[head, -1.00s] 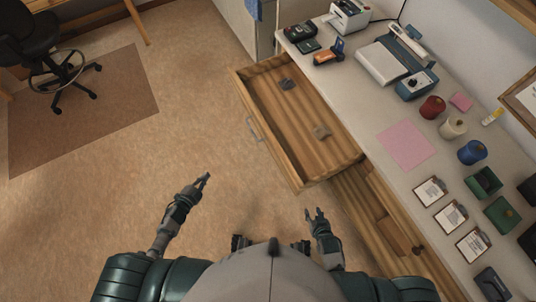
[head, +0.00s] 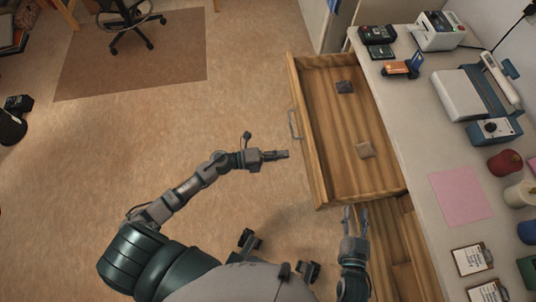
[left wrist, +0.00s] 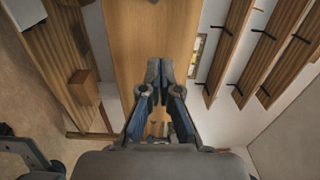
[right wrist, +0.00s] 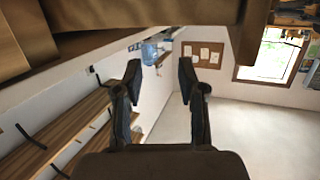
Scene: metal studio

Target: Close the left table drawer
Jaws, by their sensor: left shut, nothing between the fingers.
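The left table drawer (head: 313,130) is pulled out from the white-topped table in the head view. Its wooden front, with a metal handle (head: 294,124), faces left. A small dark item (head: 344,87) and a small tan block (head: 366,150) lie inside. My left gripper (head: 284,155) is shut and empty, just left of the drawer front below the handle, with a small gap seen from above. Its closed fingers show in the left wrist view (left wrist: 166,75). My right gripper (head: 355,212) is open and empty near the drawer's near corner; its spread fingers show in the right wrist view (right wrist: 160,80).
The tabletop (head: 415,110) holds a card terminal (head: 377,36), a sealing device (head: 470,100), pink paper (head: 460,195) and clipboards (head: 472,258). More wooden drawer structure (head: 405,245) is under the table nearer me.

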